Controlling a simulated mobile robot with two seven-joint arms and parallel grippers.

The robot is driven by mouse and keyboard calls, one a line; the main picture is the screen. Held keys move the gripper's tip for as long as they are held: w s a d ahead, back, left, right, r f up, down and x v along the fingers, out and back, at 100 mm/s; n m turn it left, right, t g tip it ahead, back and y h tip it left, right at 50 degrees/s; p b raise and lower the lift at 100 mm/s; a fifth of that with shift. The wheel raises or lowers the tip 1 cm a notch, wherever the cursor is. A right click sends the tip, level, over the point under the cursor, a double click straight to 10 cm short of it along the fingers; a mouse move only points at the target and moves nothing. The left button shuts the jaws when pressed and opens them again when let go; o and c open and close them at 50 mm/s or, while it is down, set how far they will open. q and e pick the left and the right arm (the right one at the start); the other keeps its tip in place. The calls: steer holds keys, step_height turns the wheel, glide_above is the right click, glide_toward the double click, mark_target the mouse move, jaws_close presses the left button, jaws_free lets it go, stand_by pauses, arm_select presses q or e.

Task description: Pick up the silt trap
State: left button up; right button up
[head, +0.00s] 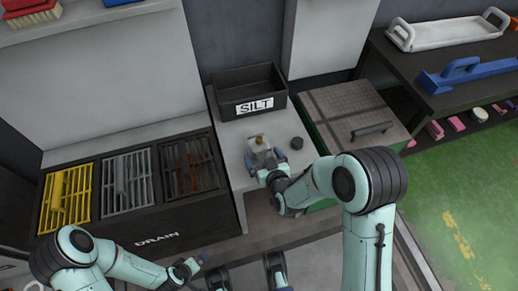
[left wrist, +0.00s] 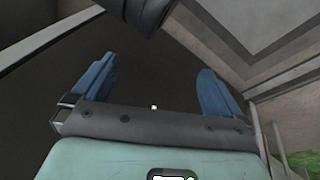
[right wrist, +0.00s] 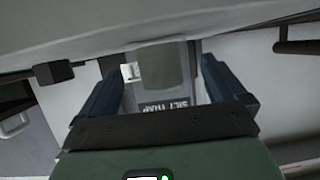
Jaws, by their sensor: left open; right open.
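The SILT bin (head: 228,105) stands behind the trap. A small dark round piece (head: 297,143) lies to its right. A green cabinet with a handled lid (head: 345,104) is further right. The DRAIN box (head: 190,230) with yellow, grey and rusty grates is left.

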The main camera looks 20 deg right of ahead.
steer(key=x, duration=0.2)
steer(key=shift+w+f, duration=0.1)
steer(key=shift+w, duration=0.15)
steer(key=c, duration=1.3)
